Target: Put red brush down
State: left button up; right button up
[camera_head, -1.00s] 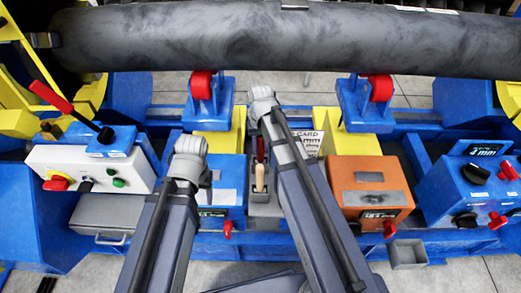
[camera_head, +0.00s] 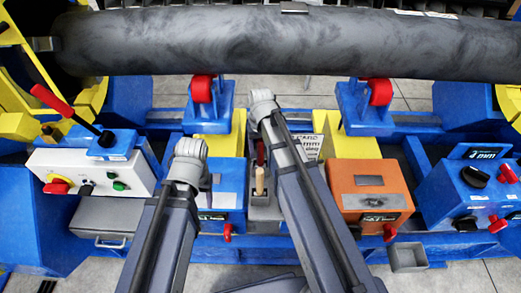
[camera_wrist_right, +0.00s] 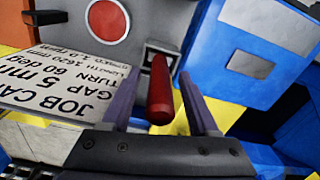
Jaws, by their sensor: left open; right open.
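The red brush (camera_wrist_right: 160,92) shows in the right wrist view as a rounded red handle in a small grey socket (camera_wrist_right: 161,56). In the head view a strip of its red handle (camera_head: 260,152) shows beside my right arm, above a wooden handle (camera_head: 260,181). My right gripper (camera_wrist_right: 155,85) is open, with one dark finger on each side of the red handle. Gaps show beside the handle, and I cannot tell whether either finger touches it. In the head view my right gripper is hidden behind the arm. My left gripper's fingers are not visible.
A job card (camera_wrist_right: 65,92) lies beside the socket. A blue box (camera_head: 220,190) and an orange box (camera_head: 370,190) flank the holder. A large dark pipe (camera_head: 290,45) on rollers spans the back. A white control panel (camera_head: 75,165) stands at left.

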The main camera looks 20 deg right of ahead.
notch_tip(320, 180, up, 12)
jog(key=p, duration=1.1)
jog(key=s+a+n+h, duration=0.1)
jog(key=s+a+n, duration=0.3)
jog(key=s+a, duration=0.6)
jog(key=s, duration=0.4)
jog(key=shift+s+a+n, duration=0.15)
jog(key=shift+a+n, duration=0.1)
jog(key=shift+n, duration=0.15)
